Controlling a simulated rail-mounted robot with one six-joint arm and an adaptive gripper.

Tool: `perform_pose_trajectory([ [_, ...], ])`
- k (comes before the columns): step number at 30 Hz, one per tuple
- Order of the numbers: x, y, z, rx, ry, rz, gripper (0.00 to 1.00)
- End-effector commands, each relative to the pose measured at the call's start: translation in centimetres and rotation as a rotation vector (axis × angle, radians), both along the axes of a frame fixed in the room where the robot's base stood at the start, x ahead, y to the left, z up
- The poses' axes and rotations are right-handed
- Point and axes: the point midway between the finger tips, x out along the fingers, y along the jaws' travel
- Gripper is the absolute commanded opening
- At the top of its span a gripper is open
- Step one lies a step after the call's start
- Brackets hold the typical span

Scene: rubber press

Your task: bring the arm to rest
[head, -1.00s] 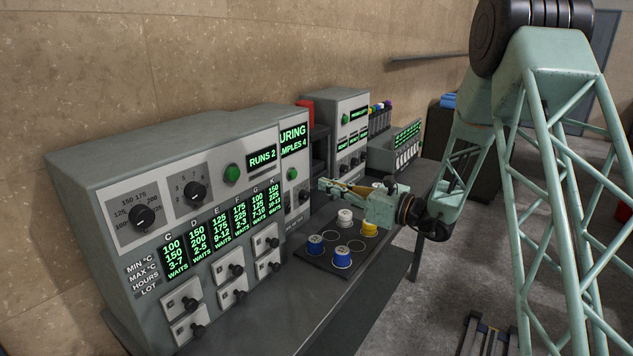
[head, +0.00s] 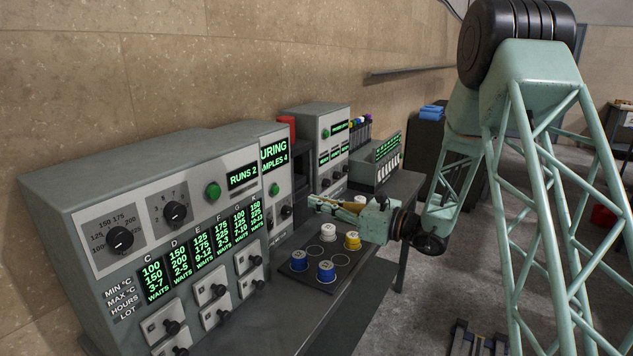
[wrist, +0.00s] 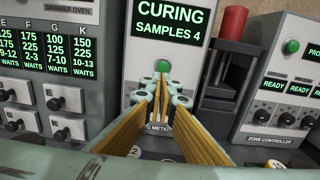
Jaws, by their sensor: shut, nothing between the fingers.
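My gripper (head: 318,203) is shut and empty in the head view, held level above the bench and pointing left toward the machine fronts. In the wrist view its fingertips (wrist: 161,82) meet in front of the panel that reads CURING SAMPLES 4 (wrist: 172,28). My arm reaches in from the right, with the gripper above the far part of a dark tray. The fingertips look apart from the panel, but the exact gap cannot be told.
The dark tray (head: 313,279) holds blue, white and yellow capped pieces. The drawer oven (head: 95,215) fills the left. The zone controller (head: 317,118) and a red-topped press (wrist: 230,60) stand behind the gripper. Open floor (head: 415,310) lies right of the bench.

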Motion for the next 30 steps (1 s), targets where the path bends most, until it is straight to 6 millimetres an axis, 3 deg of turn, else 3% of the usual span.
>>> perform_pose_trajectory([
  [8,-3.3,1.7,2.6,-0.061,-0.039,0.08,0.0],
  [18,-10.2,4.2,6.2,-0.186,-0.117,0.228,0.0],
  [30,-18.6,5.7,9.2,-0.348,-0.219,0.394,0.0],
])
